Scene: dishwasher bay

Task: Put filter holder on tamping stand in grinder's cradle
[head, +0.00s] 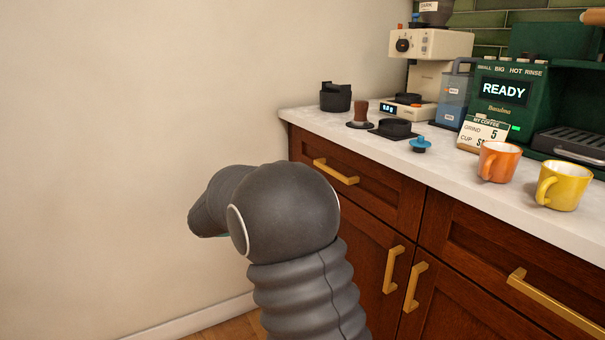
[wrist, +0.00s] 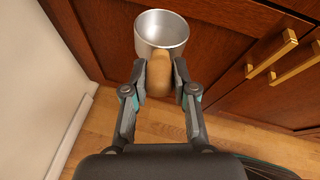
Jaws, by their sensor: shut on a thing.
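My gripper (wrist: 159,80) is shut on the wooden handle of the filter holder (wrist: 162,30), a silver metal cup that looks empty. The holder hangs in front of the cabinet doors, off the counter; it cannot be seen in the head view, where my arm turns away to the left. The cream grinder (head: 431,43) stands at the back of the counter, with a dark hopper on top. A black round part, perhaps its cradle (head: 407,99), sits low at its base. A black stand (head: 394,130), which looks like the tamping stand, lies on the counter in front of it.
A brown-handled tamper (head: 361,112) and a black bin (head: 335,97) stand at the counter's left end. A blue knobbed tool (head: 420,146), an orange cup (head: 499,162), a yellow cup (head: 561,187) and a green coffee machine (head: 520,105) are to the right. Brass handles (head: 336,171) stick out below.

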